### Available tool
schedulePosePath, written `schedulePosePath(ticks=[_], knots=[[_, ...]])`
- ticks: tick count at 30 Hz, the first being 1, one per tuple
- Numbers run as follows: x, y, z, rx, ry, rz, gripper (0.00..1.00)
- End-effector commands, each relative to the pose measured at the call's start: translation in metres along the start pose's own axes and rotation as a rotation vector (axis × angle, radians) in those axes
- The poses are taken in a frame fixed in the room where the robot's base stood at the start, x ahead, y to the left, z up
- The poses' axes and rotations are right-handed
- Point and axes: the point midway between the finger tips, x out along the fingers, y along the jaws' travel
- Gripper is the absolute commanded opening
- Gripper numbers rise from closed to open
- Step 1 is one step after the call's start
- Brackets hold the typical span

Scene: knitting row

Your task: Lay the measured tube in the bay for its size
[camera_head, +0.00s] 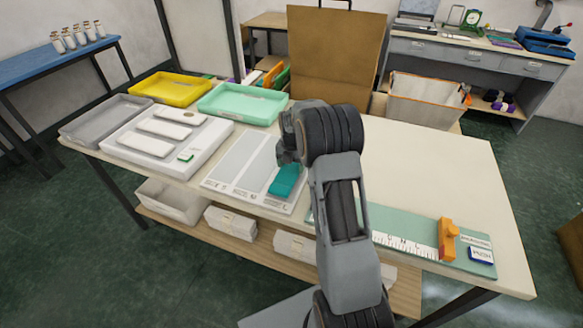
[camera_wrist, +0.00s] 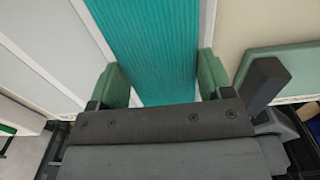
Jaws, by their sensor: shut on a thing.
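The teal ribbed tube (camera_head: 286,181) is at the right-hand bay of the sorting board (camera_head: 238,160), near its labelled front edge. The board has grey bays with white dividers; its front labels are too small to read surely. In the wrist view, the tube (camera_wrist: 150,45) runs between the two green finger pads of my gripper (camera_wrist: 165,80), which is shut on it. A white divider lies to the tube's left. Whether the tube rests on the bay floor or hangs just above it, I cannot tell. My arm hides part of the board's right side.
A green measuring board (camera_head: 400,232) with a ruler and orange slider (camera_head: 448,239) lies at the right front. Grey (camera_head: 106,118), yellow (camera_head: 170,89) and mint (camera_head: 243,103) trays stand at the back left, beside a white block-shaped fixture (camera_head: 162,136). The table's right rear is clear.

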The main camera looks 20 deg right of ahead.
Motion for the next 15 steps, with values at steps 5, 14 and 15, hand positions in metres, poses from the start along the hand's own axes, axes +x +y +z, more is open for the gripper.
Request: schedulePosePath(ticks=[5, 14, 15], knots=[[0.016, 0.000, -0.001, 0.000, 0.002, -0.001, 0.47], [0.019, 0.000, -0.001, 0.000, 0.001, 0.000, 0.47], [0.020, 0.000, -0.001, 0.000, 0.001, -0.001, 0.47]])
